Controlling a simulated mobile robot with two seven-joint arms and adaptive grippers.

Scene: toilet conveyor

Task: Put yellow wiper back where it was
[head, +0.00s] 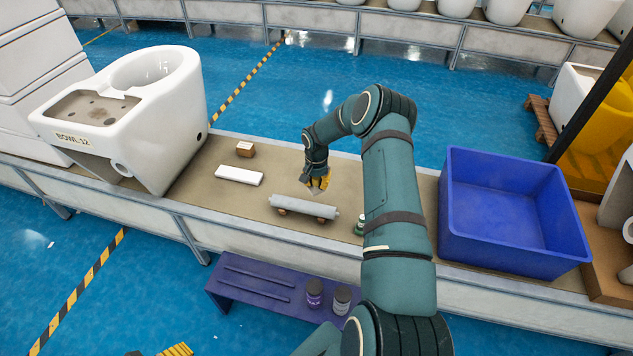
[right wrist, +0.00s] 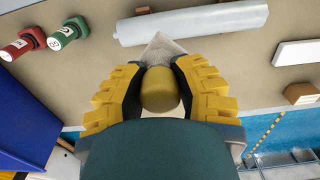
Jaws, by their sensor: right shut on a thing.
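My right gripper (head: 318,180) is over the conveyor, just behind the grey roll. In the right wrist view its yellow fingers (right wrist: 158,92) are shut around the yellow wiper (right wrist: 160,92). The wiper's rounded yellow handle faces the camera, and a pale, pointed part shows beyond it, close to the roll. Whether the wiper touches the belt is not clear. Of my left gripper, only yellow finger pads (head: 176,350) show at the bottom edge of the head view.
The grey roll (head: 303,207) lies on brown supports. A white block (head: 239,175) and brown block (head: 245,149) lie left. Green (right wrist: 61,38) and red (right wrist: 22,44) bottles, a blue bin (head: 515,250) and a toilet bowl (head: 180,120) flank the area. A purple rack (head: 250,283) stands in front.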

